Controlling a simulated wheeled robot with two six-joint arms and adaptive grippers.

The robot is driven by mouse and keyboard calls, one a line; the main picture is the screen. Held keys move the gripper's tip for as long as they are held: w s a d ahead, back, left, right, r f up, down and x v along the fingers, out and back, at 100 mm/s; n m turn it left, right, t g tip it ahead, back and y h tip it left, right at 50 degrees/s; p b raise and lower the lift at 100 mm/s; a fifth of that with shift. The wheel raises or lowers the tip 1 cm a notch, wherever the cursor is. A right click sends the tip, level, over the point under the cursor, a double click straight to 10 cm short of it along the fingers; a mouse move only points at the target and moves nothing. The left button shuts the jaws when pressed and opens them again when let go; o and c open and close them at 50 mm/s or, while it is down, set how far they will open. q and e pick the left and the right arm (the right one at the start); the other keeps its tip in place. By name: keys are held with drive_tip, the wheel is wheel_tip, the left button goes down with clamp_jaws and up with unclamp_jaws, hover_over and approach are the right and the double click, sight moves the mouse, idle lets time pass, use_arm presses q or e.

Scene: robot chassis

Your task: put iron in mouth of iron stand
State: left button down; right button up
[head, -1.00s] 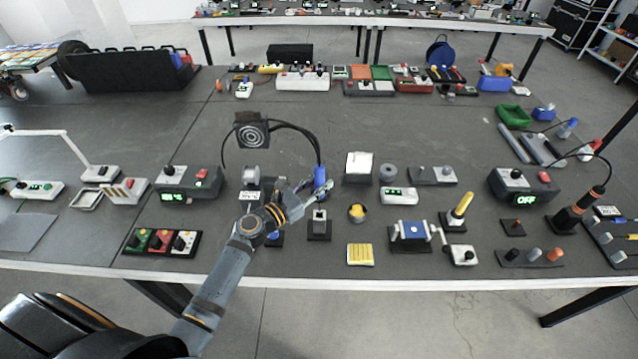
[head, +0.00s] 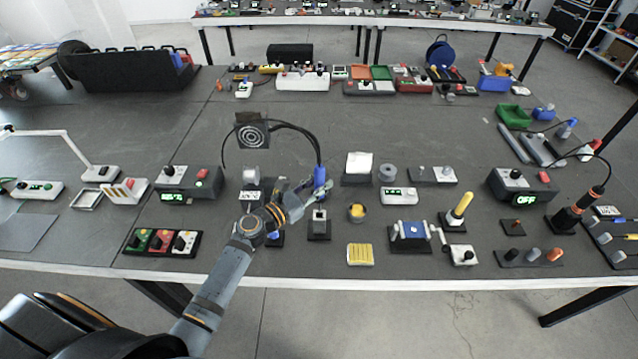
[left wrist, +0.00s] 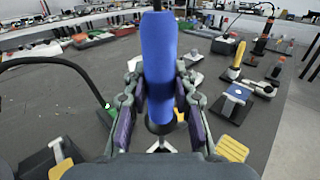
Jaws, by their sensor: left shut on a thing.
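The iron (head: 320,178) has a blue handle and stands roughly upright, with black cables running to it from behind. My left gripper (head: 312,188) is shut on the handle. In the left wrist view the iron (left wrist: 159,65) fills the middle, between purple finger pads, with a dark collar and a silvery part below it. A black-based holder (head: 319,228) with a grey block stands just in front of the iron. A small blue and dark item (head: 274,239) is partly hidden by my gripper. I cannot tell clearly which is the iron stand's mouth. My right gripper is not in view.
A control box (head: 188,181) with a green display stands to the left, and a dark fan-like square (head: 252,131) is behind. A yellow sponge (head: 360,254) and a blue crank device (head: 411,234) lie to the right. An orange-handled iron (head: 580,207) stands far right.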

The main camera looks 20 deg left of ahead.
sight(319, 213)
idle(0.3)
use_arm(q)
drive_tip(key=shift+f+b, duration=3.9)
drive_tip(key=shift+f, duration=0.3)
drive_tip(key=c, duration=1)
unclamp_jaws()
drive_tip(key=shift+r, duration=0.1)
drive_tip(key=v, duration=1.2)
drive_tip(key=shift+r, duration=0.1)
